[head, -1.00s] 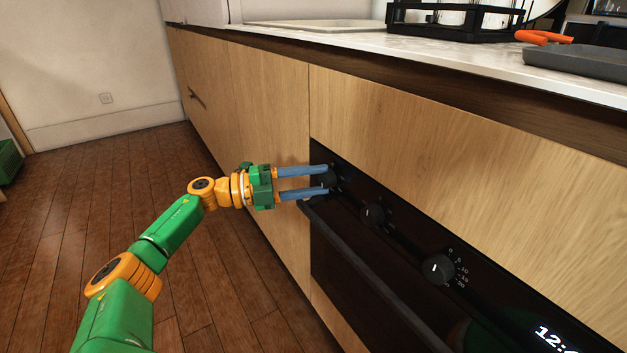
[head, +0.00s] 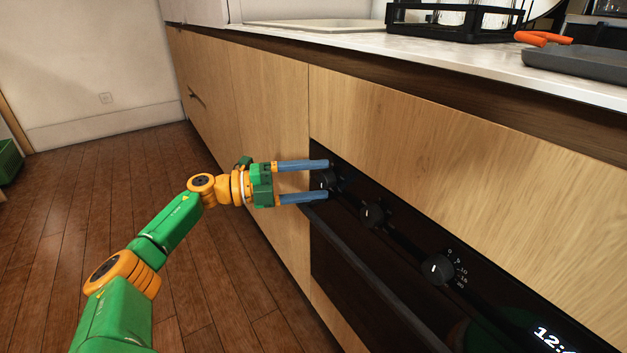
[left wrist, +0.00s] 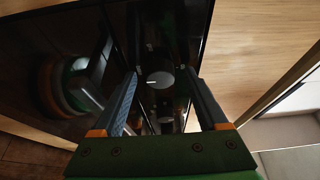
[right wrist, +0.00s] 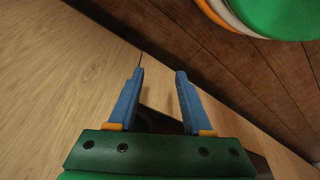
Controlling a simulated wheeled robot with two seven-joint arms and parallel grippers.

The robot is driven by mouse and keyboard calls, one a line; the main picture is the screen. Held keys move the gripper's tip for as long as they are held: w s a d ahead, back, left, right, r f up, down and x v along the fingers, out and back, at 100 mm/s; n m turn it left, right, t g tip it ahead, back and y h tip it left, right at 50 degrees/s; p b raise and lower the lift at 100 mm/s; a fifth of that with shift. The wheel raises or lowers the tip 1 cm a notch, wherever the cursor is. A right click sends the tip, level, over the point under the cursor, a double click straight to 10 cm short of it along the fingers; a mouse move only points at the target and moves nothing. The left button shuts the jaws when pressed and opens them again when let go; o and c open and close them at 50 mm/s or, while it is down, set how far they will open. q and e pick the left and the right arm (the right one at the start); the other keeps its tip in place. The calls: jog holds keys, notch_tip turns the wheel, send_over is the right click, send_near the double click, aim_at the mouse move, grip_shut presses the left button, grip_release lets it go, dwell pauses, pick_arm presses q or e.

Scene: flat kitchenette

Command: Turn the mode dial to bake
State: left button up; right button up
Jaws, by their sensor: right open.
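The oven's black control panel (head: 402,242) carries three dark dials. The leftmost dial (head: 328,180) is partly hidden by my left gripper (head: 326,181), which is open with one finger above and one below it. In the left wrist view a round dial (left wrist: 160,78) with a short white mark pointing left shows between and beyond the spread fingers (left wrist: 163,82). The middle dial (head: 372,215) and the right dial (head: 437,269), which has numbers around it, stand free. I cannot read which dial is for mode. My right gripper (right wrist: 160,72) is open and empty.
The oven handle (head: 365,272) runs below the dials. A lit clock display (head: 550,338) is at lower right. Wooden fronts (head: 450,140) surround the oven. A grey tray (head: 580,65) and a black rack (head: 455,17) are on the counter.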

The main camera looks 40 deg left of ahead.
pick_arm(q)
jog(key=v, duration=0.7)
jog(key=shift+s, duration=0.1)
